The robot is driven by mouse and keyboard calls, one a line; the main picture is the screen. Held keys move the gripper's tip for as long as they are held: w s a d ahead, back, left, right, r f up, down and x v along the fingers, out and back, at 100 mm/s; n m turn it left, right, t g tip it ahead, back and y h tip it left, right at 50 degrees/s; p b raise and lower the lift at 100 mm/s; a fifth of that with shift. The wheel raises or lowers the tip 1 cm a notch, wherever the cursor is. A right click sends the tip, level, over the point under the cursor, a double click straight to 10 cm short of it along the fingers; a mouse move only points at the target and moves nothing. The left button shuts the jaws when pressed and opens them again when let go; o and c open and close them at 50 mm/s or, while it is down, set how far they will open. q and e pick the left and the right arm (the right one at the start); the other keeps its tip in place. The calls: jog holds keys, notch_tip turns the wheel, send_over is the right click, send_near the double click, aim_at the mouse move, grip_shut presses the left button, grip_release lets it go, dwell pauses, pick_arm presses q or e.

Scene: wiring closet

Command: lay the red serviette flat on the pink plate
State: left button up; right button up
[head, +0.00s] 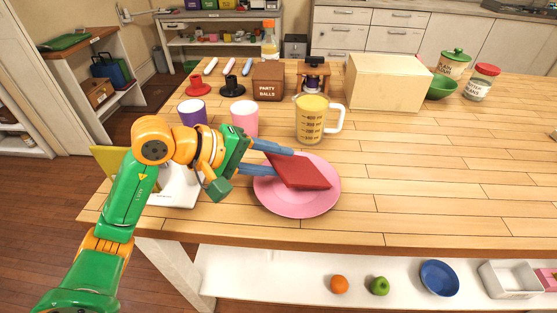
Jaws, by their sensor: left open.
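The plate lies on the wooden table near the front edge. My left gripper (284,161) comes in from the left, its two blue fingers apart. The fingers reach over the plate's left side and overlap the serviette's left part, hiding some of it. Whether they touch it is unclear. My right gripper is not in view.
A measuring jug (311,122) with yellow contents stands just behind the plate. A pink cup (244,118) and a purple cup (193,112) stand behind my left arm. A cream box (386,84) is at the back. The table right of the plate is clear.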

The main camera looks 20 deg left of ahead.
pick_arm(q)
jog(key=shift+b+v, duration=0.3)
jog(key=shift+v, duration=1.65)
